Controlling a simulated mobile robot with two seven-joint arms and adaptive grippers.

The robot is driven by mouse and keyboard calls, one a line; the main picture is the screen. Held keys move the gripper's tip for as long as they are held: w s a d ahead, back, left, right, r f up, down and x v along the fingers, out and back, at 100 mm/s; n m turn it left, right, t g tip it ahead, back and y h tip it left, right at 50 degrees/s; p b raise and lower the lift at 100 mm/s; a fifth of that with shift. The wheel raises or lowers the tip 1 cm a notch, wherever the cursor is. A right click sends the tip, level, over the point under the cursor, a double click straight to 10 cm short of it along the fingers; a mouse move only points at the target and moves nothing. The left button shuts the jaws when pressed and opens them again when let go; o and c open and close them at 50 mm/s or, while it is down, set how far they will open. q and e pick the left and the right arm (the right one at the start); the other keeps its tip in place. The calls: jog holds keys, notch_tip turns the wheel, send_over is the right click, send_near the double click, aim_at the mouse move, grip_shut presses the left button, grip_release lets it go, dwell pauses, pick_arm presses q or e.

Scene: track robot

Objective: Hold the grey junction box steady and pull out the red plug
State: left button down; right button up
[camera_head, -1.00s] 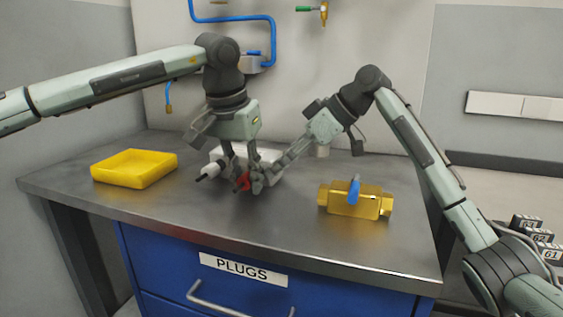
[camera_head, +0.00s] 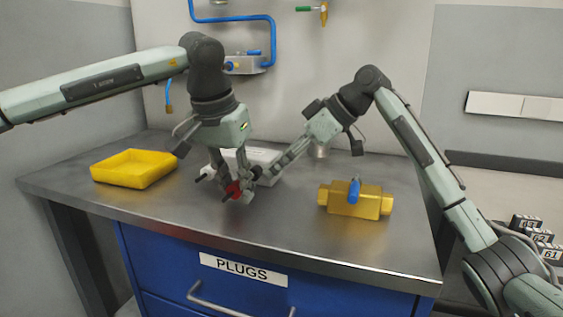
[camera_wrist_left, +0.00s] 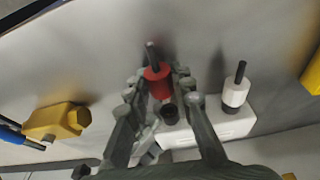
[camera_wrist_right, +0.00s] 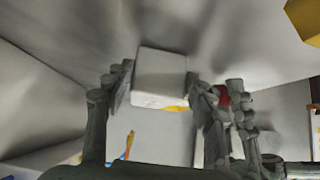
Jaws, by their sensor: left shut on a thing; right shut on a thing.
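The grey junction box (camera_head: 264,157) stands on the bench, its lower part hidden by my grippers. My right gripper (camera_wrist_right: 160,88) is shut on the box, which fills the space between its fingers. My left gripper (camera_wrist_left: 155,85) is shut on the red plug (camera_wrist_left: 157,82), just in front of the box. The red plug also shows in the head view (camera_head: 232,189). In the left wrist view its red body stands off from a dark socket collar (camera_wrist_left: 170,110) on the box and seems apart from it. A white plug (camera_wrist_left: 236,92) sits in the same box.
A yellow tray (camera_head: 134,181) lies at the bench's left. A yellow block with a blue handle (camera_head: 356,203) stands at the right. The front of the bench top is clear above the drawer labelled PLUGS (camera_head: 243,268).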

pick_arm(q)
jog(key=shift+r, duration=4.05)
pick_arm(e)
jog(key=o, duration=1.4)
